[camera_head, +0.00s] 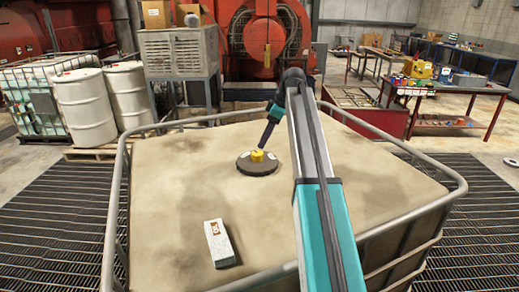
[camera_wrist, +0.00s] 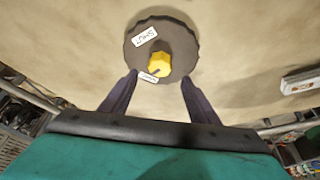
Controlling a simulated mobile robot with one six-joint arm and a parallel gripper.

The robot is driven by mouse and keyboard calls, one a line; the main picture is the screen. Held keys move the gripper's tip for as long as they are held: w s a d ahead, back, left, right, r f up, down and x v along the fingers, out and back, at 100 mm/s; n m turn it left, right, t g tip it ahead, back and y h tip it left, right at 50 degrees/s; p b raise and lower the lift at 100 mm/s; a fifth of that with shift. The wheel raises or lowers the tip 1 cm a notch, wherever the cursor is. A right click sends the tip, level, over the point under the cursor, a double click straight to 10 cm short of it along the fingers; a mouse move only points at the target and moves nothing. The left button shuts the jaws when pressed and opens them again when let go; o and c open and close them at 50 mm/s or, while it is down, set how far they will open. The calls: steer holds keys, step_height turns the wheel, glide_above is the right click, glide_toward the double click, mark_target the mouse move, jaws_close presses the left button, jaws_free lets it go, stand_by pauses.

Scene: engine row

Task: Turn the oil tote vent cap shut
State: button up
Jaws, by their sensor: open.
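The oil tote (camera_head: 330,165) has a broad, dusty beige top. A dark round lid (camera_head: 243,165) sits on it, with the yellow vent cap (camera_head: 257,155) standing on the lid. In the wrist view the yellow cap (camera_wrist: 158,62) is off-center on the dark lid (camera_wrist: 178,35). A white tag reading SHUT (camera_wrist: 145,37) is at the upper left of the cap; a second tag (camera_wrist: 149,77) sits just below it, its word too small to read surely. My gripper (camera_wrist: 159,77) is open, its two fingers either side of the cap's near side; contact is not visible.
A white labelled box (camera_head: 218,243) lies on the tote top, nearer the camera. A grey tube rail (camera_head: 113,220) surrounds the top. White drums (camera_head: 84,105) stand at left; a red workbench (camera_head: 468,90) stands at right. The tote top around the lid is mostly clear.

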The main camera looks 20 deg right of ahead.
mark_target(258, 153)
steer(key=shift+p+x, duration=1.35)
steer(key=shift+x, duration=2.3)
steer(key=c, duration=1)
